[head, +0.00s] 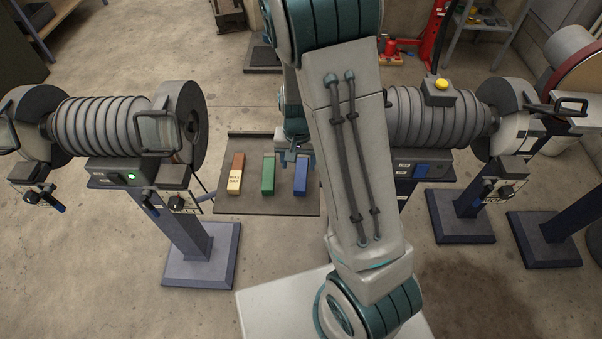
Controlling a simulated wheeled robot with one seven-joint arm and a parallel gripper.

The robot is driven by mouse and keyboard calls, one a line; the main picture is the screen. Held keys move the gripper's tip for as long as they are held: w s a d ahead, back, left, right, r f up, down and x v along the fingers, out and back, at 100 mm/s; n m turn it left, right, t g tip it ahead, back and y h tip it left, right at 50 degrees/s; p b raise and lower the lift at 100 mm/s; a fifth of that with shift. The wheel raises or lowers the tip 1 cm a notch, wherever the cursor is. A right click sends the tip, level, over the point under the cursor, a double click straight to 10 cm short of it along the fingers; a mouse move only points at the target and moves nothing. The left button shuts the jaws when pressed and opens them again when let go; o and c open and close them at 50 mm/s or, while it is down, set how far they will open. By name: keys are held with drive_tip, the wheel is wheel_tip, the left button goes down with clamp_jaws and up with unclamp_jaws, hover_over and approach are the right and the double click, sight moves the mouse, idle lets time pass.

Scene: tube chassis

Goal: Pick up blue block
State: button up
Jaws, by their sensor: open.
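The blue block (301,177) lies lengthwise on a dark flat tray (255,205) between two grinder stands. It is the rightmost of the blocks there. My gripper (295,152) is just at the far end of the blue block in this view and is open. My arm comes down in front and covers part of it, so its fingers show only in small part. I cannot tell how high the gripper is above the block or whether it touches it.
A green block (268,175) and a brown-and-yellow block (236,175) lie left of the blue one. A bench grinder (105,128) on a pedestal stands at the left, another (440,117) at the right. A red jack (393,52) stands at the back.

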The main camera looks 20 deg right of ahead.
sight(301, 174)
drive_tip(key=shift+d+f+p, duration=0.2)
drive_tip(key=shift+f, duration=1.3)
drive_tip(key=shift+d+f+p, duration=0.15)
drive_tip(key=shift+f, duration=1.35)
drive_tip(key=c, duration=1.1)
